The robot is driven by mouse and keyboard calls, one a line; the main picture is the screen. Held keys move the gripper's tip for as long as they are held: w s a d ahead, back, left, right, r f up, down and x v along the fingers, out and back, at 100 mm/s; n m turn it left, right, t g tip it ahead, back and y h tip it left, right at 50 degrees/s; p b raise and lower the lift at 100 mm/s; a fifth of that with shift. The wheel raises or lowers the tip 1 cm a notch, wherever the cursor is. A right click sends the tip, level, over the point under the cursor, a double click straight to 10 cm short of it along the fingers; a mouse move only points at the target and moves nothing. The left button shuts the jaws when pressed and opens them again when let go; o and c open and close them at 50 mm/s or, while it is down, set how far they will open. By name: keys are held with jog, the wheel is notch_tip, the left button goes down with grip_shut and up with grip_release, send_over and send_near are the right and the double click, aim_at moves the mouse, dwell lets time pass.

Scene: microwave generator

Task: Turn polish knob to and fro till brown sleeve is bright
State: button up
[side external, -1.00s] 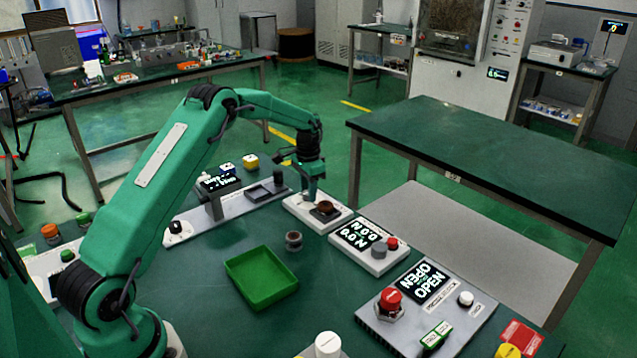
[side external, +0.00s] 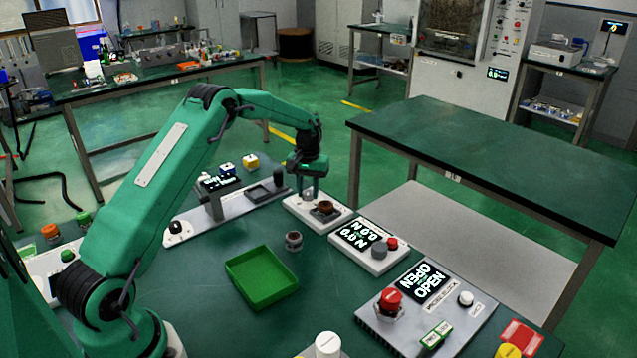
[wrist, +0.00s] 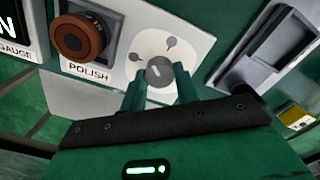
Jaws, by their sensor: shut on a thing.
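The polish knob (wrist: 158,71) is a small grey knob with a white pointer line, set on a white dial face in the wrist view. My gripper (wrist: 159,84) is shut on it, with one green finger on each side. The brown sleeve (wrist: 78,38) is a dull brown ring with a dark centre, left of the knob above the POLISH label. In the side view the brown sleeve (side external: 325,207) sits on the white polish block (side external: 335,220), just right of my gripper (side external: 309,192). The knob is mostly hidden by my fingers in the side view.
A gauge block (side external: 376,262) with a lit display stands in front of the polish block. A grey tray fixture (side external: 245,200) is behind it. A loose grey ring-shaped part (side external: 293,241) and a green tray (side external: 252,292) lie nearer. A control panel (side external: 375,318) stands at front right.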

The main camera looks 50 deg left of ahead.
aim_at(308, 192)
jog(key=shift+n, duration=1.7)
jog(key=shift+r, duration=0.1)
jog(key=o, duration=1)
jog(key=shift+c, duration=0.2)
jog(key=shift+r, duration=3.85)
